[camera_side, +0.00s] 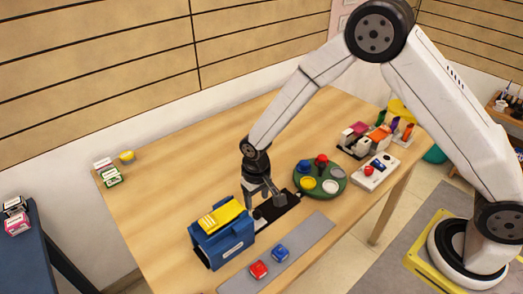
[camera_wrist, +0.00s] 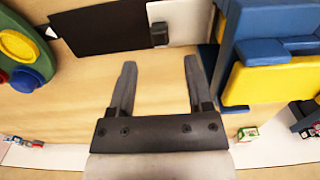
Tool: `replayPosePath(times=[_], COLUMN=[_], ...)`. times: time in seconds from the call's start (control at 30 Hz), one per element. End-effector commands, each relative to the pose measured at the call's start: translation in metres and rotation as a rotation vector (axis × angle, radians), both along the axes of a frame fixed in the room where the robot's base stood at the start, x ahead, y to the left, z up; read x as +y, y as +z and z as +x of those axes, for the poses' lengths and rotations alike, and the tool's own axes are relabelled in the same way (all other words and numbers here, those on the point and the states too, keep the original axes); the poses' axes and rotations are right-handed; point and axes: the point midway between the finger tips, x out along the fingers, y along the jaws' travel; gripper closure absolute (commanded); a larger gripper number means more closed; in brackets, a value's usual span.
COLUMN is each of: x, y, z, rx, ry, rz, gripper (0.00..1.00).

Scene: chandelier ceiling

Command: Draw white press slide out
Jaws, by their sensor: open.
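The blue press with a yellow top (camera_side: 222,232) stands on the wooden table; in the wrist view its blue and yellow body (camera_wrist: 270,75) fills the right side. A white slide (camera_wrist: 190,14) lies at the press's left side in the wrist view, with a small dark handle (camera_wrist: 160,34) near its left end. A black plate (camera_wrist: 98,28) lies left of the white slide. My gripper (camera_side: 266,203) hangs low beside the press. In the wrist view my gripper (camera_wrist: 160,64) is open and empty, its fingertips just short of the handle, which lines up with the gap.
A green round tray with coloured discs (camera_side: 320,194) sits right of my gripper. A grey strip (camera_side: 310,238) with red and blue blocks lies in front. A white button box (camera_side: 375,171) and rack stand farther right. The table's left and back are mostly clear.

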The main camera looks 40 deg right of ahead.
Motion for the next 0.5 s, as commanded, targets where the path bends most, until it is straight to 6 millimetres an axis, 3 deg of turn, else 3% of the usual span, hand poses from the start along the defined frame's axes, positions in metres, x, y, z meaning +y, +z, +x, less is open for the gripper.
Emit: replayPosePath(times=[0.5], x=[0.0], y=[-0.052], z=[0.0], rx=[0.0], ry=[0.0], rz=[-0.001], gripper=[0.35])
